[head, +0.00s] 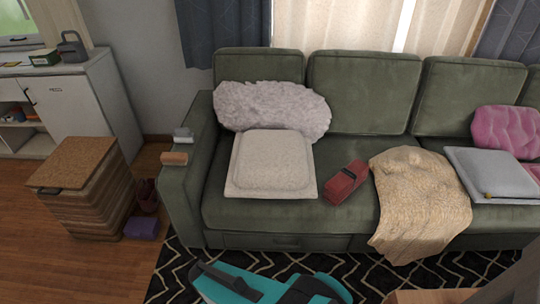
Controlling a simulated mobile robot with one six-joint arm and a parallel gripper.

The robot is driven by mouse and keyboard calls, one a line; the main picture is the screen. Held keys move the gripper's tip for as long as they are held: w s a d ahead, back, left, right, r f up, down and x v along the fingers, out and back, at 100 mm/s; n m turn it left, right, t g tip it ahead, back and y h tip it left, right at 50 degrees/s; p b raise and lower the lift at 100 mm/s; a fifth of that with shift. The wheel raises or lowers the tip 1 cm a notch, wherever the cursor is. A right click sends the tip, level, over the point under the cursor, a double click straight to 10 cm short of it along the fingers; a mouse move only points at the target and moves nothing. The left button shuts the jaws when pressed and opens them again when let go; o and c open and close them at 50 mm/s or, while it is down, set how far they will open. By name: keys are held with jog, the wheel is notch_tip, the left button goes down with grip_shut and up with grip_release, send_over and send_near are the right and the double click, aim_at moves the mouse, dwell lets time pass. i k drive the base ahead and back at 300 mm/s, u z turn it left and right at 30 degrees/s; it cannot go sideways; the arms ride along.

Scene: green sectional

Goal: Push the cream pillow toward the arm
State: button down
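The cream pillow (271,163) is square and lies nearly flat on the left seat of the green sofa (360,95). Its back edge touches or overlaps a fluffy pale pillow (272,108) that leans on the backrest. The sofa's left arm (186,190) is left of the cream pillow, with a strip of bare seat between them. My gripper is not seen in the head view, so its state and its place relative to the pillow are hidden.
A red object (346,183) and a tan blanket (418,196) lie right of the pillow. A small grey item (183,134) and a brown block (174,158) sit on the arm. A teal and black object (262,285) is in front, over the patterned rug. A wicker box (78,185) stands left.

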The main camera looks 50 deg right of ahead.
aim_at(264, 164)
jog(key=z, duration=0.65)
jog(key=k, duration=0.5)
jog(key=z, duration=0.55)
jog(key=i, duration=0.5)
